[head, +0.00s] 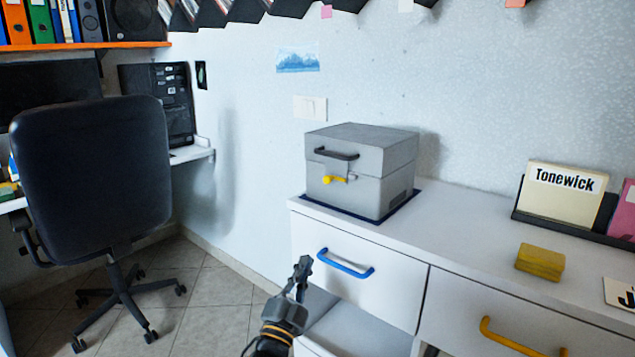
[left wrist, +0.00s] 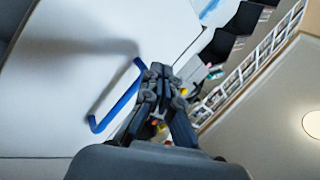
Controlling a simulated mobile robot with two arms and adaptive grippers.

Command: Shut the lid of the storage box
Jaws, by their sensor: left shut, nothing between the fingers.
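The grey storage box (head: 352,190) stands on a dark mat on the white cabinet in the head view. Its lid (head: 362,137) lies over the body with a thin seam between them. A dark handle (head: 336,154) and a yellow latch (head: 334,180) are on the front. My left gripper (head: 303,263) is shut and empty, in front of the cabinet, below and left of the box and apart from it. The left wrist view shows its fingers (left wrist: 158,72) close together near the blue drawer handle (left wrist: 115,107). My right gripper is not in view.
The drawer with the blue handle (head: 345,264) is under the box, above an open shelf space. A yellow block (head: 540,261) and a card holder with a "Tonewick" card (head: 563,190) are on the top at right. An office chair (head: 95,170) stands at left. The floor between is free.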

